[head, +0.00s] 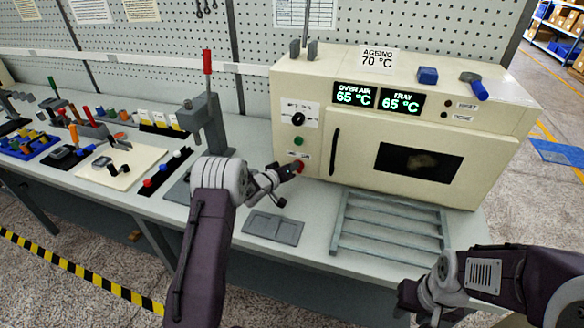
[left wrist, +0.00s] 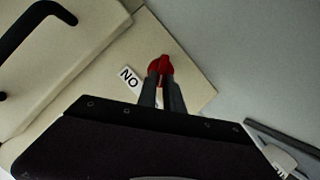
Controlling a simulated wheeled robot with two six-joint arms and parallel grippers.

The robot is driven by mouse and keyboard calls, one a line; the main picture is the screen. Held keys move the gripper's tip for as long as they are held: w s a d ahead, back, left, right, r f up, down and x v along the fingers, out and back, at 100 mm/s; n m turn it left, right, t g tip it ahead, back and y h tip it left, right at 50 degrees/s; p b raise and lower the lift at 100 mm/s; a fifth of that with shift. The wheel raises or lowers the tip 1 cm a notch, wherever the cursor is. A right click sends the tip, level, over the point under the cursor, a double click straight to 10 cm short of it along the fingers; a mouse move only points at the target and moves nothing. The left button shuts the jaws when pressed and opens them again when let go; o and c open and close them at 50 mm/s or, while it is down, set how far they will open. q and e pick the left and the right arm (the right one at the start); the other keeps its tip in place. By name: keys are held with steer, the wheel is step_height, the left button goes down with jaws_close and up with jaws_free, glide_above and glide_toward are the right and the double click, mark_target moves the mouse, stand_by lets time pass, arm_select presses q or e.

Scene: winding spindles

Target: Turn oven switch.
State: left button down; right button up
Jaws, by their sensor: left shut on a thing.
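The cream oven (head: 395,130) stands on the bench. Its red switch (head: 300,166) is low on the left front panel. In the left wrist view the red switch (left wrist: 162,64) sits between my fingertips, beside a small white label (left wrist: 130,79) whose letters look like "NO" from this angle. My left gripper (head: 293,170) is shut on the switch, covering part of it; its fingers show close together in the left wrist view (left wrist: 162,82). My right gripper (head: 435,318) is low at the bottom edge, away from the oven; its fingers are too small and cut off to judge.
Two displays (head: 378,97) on the oven read 65 °C. A grey rack (head: 390,228) and a flat grey plate (head: 272,227) lie on the bench before the oven. A red-handled press (head: 206,110) stands left of it. Tools and small parts fill the left bench.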

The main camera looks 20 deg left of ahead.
arm_select(q)
steer(key=c, duration=1.5)
jaws_free()
steer(key=v, duration=0.9)
steer(key=shift+b, duration=0.3)
